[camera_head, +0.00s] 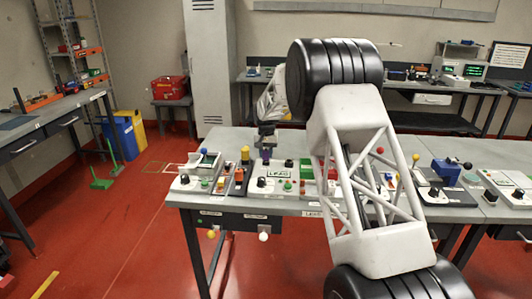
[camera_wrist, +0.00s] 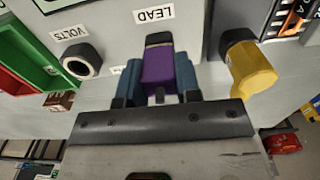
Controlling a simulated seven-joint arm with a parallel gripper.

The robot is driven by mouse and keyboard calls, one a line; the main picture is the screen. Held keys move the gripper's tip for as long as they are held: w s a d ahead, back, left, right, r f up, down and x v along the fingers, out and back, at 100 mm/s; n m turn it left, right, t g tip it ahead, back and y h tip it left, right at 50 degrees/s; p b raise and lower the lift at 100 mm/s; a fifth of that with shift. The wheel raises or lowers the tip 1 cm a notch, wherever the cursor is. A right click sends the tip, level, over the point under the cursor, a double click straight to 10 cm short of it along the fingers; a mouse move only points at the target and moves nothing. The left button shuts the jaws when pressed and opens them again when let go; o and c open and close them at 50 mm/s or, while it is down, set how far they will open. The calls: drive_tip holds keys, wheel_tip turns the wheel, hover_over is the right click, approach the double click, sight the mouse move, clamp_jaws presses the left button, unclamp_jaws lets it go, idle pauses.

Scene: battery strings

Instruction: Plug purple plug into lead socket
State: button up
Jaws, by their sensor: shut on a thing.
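My gripper (camera_wrist: 158,85) is shut on the purple plug (camera_wrist: 160,70), with a blue finger on each side of it. The plug points at the light panel, just below the LEAD label (camera_wrist: 154,15). A dark rim with a pale band (camera_wrist: 158,40) shows at the plug's far end. I cannot tell whether this is the lead socket's mouth or part of the plug, nor how deep the plug sits. In the head view my gripper (camera_head: 266,141) hangs over the bench with the purple plug (camera_head: 265,154) small beneath it.
A VOLTS socket (camera_wrist: 83,60) with a white ring is left of the plug, empty. A yellow plug (camera_wrist: 250,70) stands close on the right. A green and red tray (camera_wrist: 30,60) lies at far left. Several small devices crowd the bench (camera_head: 200,207) in the head view.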

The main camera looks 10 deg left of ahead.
drive_tip(key=shift+f, duration=0.35)
drive_tip(key=o, duration=1.1)
drive_tip(key=shift+r, duration=0.2)
drive_tip(key=shift+r, duration=3.75)
